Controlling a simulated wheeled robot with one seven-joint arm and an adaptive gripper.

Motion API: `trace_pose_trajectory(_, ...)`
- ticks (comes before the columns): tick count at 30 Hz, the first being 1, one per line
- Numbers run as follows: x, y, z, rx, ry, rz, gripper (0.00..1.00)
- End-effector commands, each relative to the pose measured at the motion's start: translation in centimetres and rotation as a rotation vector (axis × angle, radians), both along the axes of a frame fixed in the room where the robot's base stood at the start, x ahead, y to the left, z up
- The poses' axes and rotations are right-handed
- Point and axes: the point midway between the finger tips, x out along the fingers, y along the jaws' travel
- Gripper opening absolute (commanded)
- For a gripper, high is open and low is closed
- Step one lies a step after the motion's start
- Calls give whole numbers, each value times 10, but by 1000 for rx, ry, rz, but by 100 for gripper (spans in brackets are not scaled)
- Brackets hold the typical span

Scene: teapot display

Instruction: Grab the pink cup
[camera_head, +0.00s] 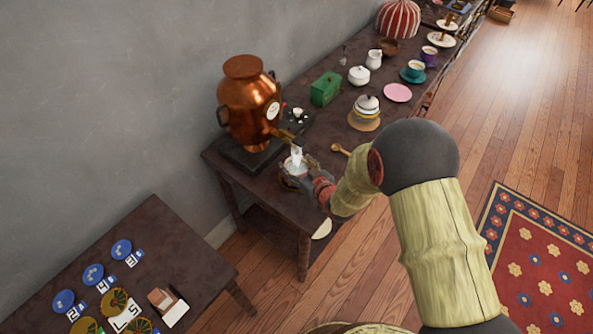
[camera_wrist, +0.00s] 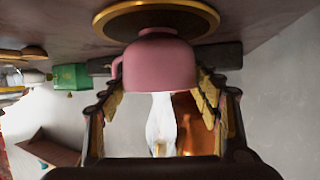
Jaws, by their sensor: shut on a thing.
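The pink cup (camera_wrist: 157,62) sits between the two fingers of my gripper (camera_wrist: 160,95) in the wrist view, which looks upside down. My gripper is shut on the cup. A dark saucer with a gold rim (camera_wrist: 213,18) is at the cup's base; I cannot tell whether they touch. In the head view the cup (camera_head: 292,168) is small and partly hidden by my gripper (camera_head: 305,170), near the front edge of the table (camera_head: 222,163). A white stream or steam (camera_head: 296,154) shows at its mouth, below the spout of the copper urn (camera_head: 250,105).
The urn stands close behind the cup. A wooden spoon (camera_head: 340,149), a green box (camera_head: 325,89), a lidded pot (camera_head: 367,105) and a pink plate (camera_head: 398,92) lie farther along. A lower table (camera_head: 165,240) with blue discs is at the left. Open wooden floor (camera_head: 500,140) lies to the right.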

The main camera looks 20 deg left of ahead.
Motion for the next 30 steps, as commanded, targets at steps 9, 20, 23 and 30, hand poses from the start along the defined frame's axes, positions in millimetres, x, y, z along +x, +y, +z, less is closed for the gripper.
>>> trace_pose_trajectory(9, 0, 0, 0, 0, 0, 0, 26)
trace_pose_trajectory(20, 0, 0, 3, 0, 0, 0, 24)
trace_pose_trajectory(23, 0, 0, 7, 1, -1, 0, 24)
trace_pose_trajectory(30, 1, 0, 24, 1, -2, 0, 24)
